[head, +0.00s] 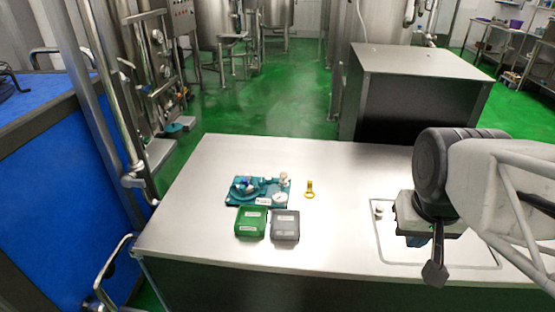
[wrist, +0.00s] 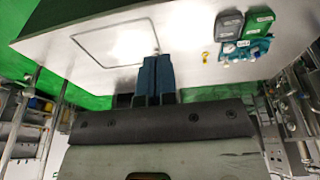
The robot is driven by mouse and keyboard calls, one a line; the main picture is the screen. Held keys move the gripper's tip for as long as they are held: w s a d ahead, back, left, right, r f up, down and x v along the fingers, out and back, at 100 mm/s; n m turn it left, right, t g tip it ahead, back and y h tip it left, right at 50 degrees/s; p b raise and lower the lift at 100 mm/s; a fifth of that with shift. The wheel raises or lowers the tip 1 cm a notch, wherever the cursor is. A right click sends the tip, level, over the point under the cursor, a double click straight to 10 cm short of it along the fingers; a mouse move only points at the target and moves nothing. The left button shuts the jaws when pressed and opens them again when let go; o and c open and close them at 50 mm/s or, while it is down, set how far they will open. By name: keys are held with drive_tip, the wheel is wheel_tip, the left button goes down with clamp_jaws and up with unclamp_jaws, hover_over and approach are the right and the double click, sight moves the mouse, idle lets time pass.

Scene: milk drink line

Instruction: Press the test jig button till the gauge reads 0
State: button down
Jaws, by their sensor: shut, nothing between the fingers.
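The test jig (head: 259,203) is a small teal board on the steel table, left of centre in the head view. It carries a round pale fitting near its right edge and a round part at its left. Which part is the button is too small to tell, and no gauge reading is legible. The jig also shows at the upper right in the wrist view (wrist: 262,46). My gripper (wrist: 156,62) is shut and empty, with blue fingers. It is above the right part of the table, well apart from the jig. In the head view the arm mostly hides it.
A green box (head: 250,223) and a grey box (head: 285,225) stand at the jig's near side. A yellow ring-ended piece (head: 310,189) lies right of the jig. A rectangular outline marks the table (head: 340,215) below my gripper.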

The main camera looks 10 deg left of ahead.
drive_tip(key=w+a+r+h, duration=0.2)
drive_tip(key=w, duration=1.5)
drive_tip(key=t+h, duration=0.4)
hover_over(267, 177)
wheel_tip(267, 177, down, 30)
drive_tip(key=shift+r, duration=0.15)
drive_tip(key=shift+s, duration=0.1)
drive_tip(key=shift+f, duration=4.4)
drive_tip(key=shift+f, duration=0.35)
